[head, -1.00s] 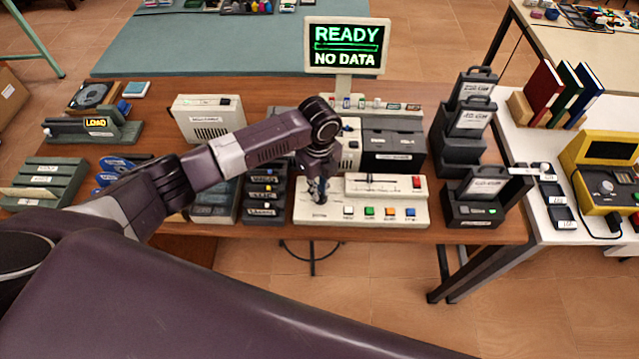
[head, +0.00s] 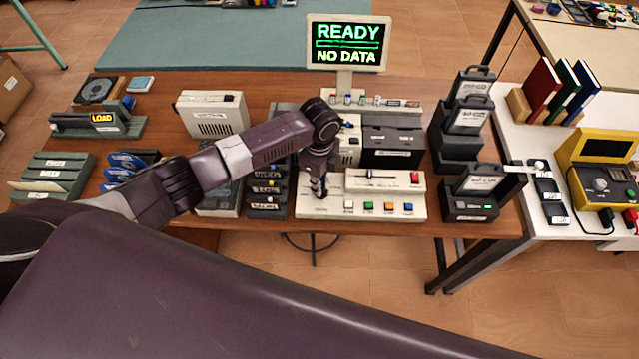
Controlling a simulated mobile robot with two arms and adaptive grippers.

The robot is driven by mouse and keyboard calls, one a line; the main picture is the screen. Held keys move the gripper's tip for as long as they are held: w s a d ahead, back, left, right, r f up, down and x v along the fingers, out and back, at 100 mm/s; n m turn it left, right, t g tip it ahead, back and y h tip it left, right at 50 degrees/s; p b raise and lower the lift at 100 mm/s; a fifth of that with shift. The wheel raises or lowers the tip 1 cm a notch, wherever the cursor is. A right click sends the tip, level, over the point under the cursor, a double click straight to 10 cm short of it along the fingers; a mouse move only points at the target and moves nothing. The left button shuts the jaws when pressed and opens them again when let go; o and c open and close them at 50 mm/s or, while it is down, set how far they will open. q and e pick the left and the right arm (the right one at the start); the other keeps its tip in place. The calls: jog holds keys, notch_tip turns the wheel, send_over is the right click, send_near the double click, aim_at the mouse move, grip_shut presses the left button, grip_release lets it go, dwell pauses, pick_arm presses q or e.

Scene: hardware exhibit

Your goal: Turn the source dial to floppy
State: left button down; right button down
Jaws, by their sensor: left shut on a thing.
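The cream control console (head: 385,205) stands at the front middle of the brown table. It has a slider, a red button and a row of white, green, orange and blue buttons. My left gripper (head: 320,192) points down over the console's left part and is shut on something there. The source dial is hidden beneath the gripper, so its pointer and labels cannot be read. My right gripper is not in view.
Black drive units (head: 392,146) stand behind the console, and black cartridge holders (head: 470,200) stand to its right. A cream box (head: 213,113) and dark labelled racks (head: 265,192) stand to the left. A white table (head: 540,195) with a yellow device (head: 600,170) is at right.

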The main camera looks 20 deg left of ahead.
pick_arm(q)
jog(key=shift+w, duration=0.1)
jog(key=c, duration=2)
grip_release()
jog(key=shift+r, duration=0.1)
notch_tip(320, 180, up, 12)
jog(key=shift+f, duration=0.1)
